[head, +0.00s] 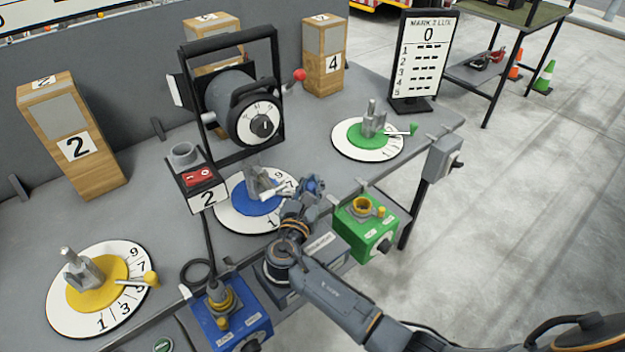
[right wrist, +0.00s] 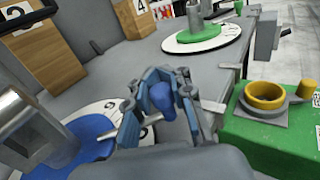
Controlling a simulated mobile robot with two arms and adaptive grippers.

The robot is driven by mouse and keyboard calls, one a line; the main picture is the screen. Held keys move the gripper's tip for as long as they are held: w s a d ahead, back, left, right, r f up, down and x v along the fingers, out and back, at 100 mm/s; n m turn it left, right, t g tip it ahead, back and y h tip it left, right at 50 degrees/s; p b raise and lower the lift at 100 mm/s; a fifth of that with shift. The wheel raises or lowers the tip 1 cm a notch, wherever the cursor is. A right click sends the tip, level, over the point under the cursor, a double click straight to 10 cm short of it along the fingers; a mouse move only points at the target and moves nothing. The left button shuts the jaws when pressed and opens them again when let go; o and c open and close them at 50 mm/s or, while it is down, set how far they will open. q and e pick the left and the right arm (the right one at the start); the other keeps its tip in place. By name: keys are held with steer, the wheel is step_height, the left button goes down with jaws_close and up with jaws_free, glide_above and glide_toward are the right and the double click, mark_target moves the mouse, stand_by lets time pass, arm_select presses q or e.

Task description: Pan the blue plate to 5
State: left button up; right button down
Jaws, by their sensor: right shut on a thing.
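The blue plate (head: 254,196) sits at the centre of a white numbered dial (head: 240,224) on the grey table, with a grey upright fitting on top. It also shows in the right wrist view (right wrist: 75,153). A thin handle with a blue knob (right wrist: 161,97) extends from the plate. My right gripper (head: 311,187) is at the right edge of the dial, shut on the blue knob; its fingers stand either side of the knob in the right wrist view (right wrist: 158,98). The number under the handle is hidden by the gripper. My left gripper is not in view.
A lamp (head: 232,100) in a black frame stands behind the dial. A yellow plate (head: 97,290) and a green plate (head: 355,133) sit on dials either side. A green box (head: 352,230) and a blue box (head: 225,330) are at the front edge. A scoreboard (head: 424,55) stands at the back right.

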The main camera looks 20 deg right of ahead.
steer(key=shift+a+f, duration=0.1)
steer(key=shift+a, duration=0.05)
steer(key=c, duration=1.2)
jaws_free()
steer(key=shift+o, duration=0.3)
steer(key=shift+a, duration=0.1)
steer(key=v, duration=1.2)
